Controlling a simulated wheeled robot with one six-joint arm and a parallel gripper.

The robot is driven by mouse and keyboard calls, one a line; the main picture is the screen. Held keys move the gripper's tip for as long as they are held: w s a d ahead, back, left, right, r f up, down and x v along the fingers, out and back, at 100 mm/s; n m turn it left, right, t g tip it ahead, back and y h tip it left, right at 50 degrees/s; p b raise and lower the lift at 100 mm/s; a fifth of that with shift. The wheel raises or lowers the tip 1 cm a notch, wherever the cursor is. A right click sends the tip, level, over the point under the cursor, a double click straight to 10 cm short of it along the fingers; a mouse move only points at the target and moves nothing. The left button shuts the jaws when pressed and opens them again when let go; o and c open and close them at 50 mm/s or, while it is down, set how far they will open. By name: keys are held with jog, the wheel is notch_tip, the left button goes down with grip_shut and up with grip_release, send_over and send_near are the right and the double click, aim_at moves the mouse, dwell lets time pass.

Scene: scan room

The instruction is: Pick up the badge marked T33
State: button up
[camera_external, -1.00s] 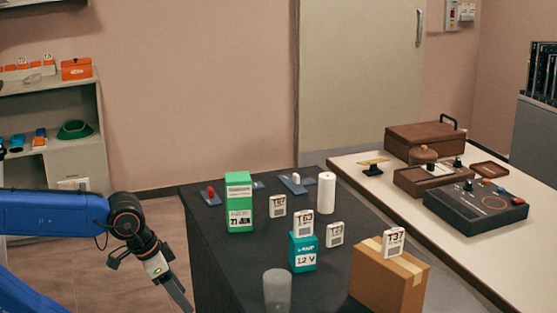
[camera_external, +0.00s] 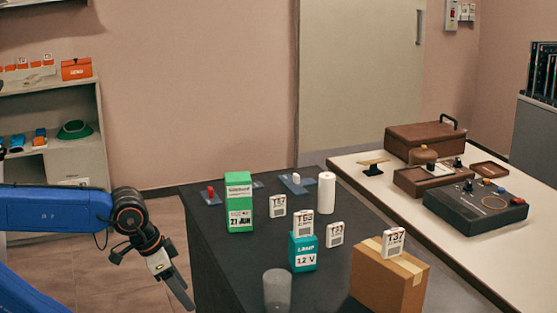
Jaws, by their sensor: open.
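Several small white badges stand on and around the dark table. One badge (camera_external: 278,206) stands behind the teal box; its mark is too small to read surely. Another badge (camera_external: 335,235) stands right of the teal box and seems to read T73. A badge that seems to read T63 (camera_external: 303,224) is on or just behind the teal lamp box (camera_external: 303,252). The badge T37 (camera_external: 393,242) is at the top of a cardboard box (camera_external: 388,280). I cannot clearly make out T33. My gripper (camera_external: 184,298) is open and empty, pointing down left of the table, away from all badges.
A green box (camera_external: 239,203) and a white cylinder (camera_external: 326,193) stand on the dark table (camera_external: 222,262). A translucent cup (camera_external: 277,291) is at the near side. A pale counter with a black control box (camera_external: 475,212) is at right, shelves (camera_external: 75,165) at left.

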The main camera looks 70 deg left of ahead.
jog(key=w+r+m+g, duration=0.1)
jog(key=w+r+m, duration=0.3)
jog(key=w+r, duration=0.65)
notch_tip(320, 180, up, 13)
jog(key=m+g, duration=0.4)
jog(key=m, duration=0.9)
send_over(336, 225)
notch_tip(336, 225, down, 12)
jog(key=shift+s+d+r, duration=0.1)
jog(key=shift+r, duration=0.15)
jog(key=shift+a+f, duration=0.2)
jog(key=shift+f, duration=2.55)
jog(key=shift+c, duration=0.4)
jog(key=c, duration=1)
